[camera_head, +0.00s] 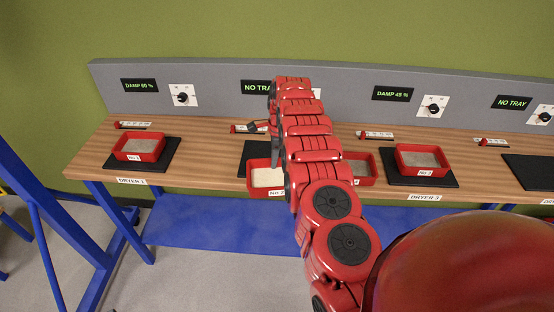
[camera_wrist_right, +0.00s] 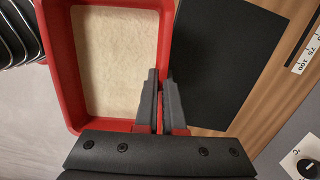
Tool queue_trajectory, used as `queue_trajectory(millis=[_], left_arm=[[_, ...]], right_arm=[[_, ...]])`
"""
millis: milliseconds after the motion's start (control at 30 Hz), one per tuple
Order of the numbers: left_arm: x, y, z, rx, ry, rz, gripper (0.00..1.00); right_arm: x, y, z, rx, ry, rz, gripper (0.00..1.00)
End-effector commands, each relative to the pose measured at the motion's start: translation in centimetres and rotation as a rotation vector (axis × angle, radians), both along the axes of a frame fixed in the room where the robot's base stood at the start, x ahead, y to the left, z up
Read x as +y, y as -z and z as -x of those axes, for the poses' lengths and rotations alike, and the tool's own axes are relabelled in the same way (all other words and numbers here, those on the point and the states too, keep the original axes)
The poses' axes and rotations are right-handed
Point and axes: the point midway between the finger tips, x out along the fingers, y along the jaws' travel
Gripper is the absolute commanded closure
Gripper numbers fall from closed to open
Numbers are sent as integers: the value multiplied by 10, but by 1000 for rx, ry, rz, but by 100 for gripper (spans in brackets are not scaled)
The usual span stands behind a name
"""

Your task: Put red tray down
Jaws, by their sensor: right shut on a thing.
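My right gripper (camera_head: 274,152) is shut on the side wall of a red tray (camera_head: 257,191) labelled No 2, with pale material inside. In the right wrist view the gripper's fingers (camera_wrist_right: 161,80) straddle the wall of the red tray (camera_wrist_right: 53,60), which looks level. The tray is at the bench's front edge, beside the black pad (camera_head: 246,158) under a "NO TRAY" display; the wrist view shows the bare pad (camera_wrist_right: 225,60) to its right. My right arm hides part of this area. My left gripper is not in view.
Another red tray (camera_head: 365,181) stands partly behind my arm. Red trays sit on the Dryer 1 pad (camera_head: 112,162) and Dryer 3 pad (camera_head: 398,179). A bare black pad (camera_head: 530,170) lies at far right. The grey panel (camera_head: 220,75) with knobs stands behind.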

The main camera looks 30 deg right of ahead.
Motion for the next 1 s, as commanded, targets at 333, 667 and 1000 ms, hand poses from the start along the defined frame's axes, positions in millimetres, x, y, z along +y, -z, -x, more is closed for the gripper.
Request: queue_trajectory(millis=[333,667,1000], left_arm=[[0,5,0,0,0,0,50],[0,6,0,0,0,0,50],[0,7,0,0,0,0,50]], right_arm=[[27,3,-7,1,-244,-1,100],[33,5,-7,1,-299,9,100],[44,5,-8,0,-371,1,100]])
